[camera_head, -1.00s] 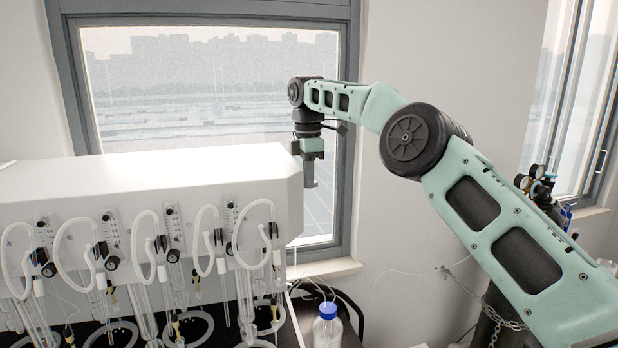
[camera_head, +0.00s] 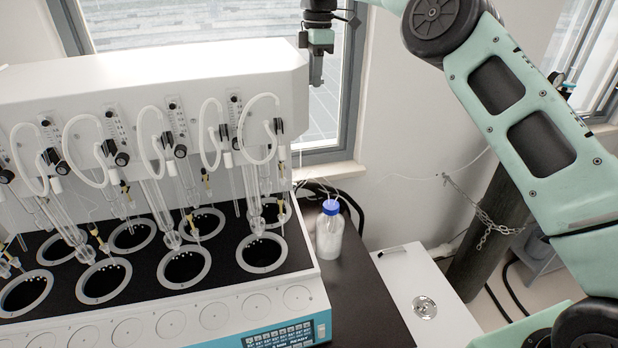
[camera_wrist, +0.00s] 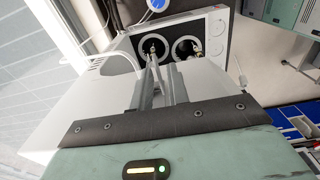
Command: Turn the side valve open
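The white distiller (camera_head: 130,85) fills the left of the head view, with several black knobs (camera_head: 180,151) on its front. I cannot tell which part is the side valve; the distiller's right end face is barely visible. My gripper (camera_head: 317,78) hangs downward beside the upper right corner of the distiller, near the window. In the wrist view, the two grey fingers of my gripper (camera_wrist: 160,70) stand apart with a narrow gap, and no held object is clear. The distiller's white casing (camera_wrist: 85,105) lies behind and left of the fingers.
A blue-capped bottle (camera_head: 329,232) stands on the dark bench (camera_head: 375,300) right of the distiller. Glass tubes and white hoses (camera_head: 150,140) crowd its front. A chained dark cylinder (camera_head: 490,235) stands at right beside a white cabinet (camera_head: 420,290).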

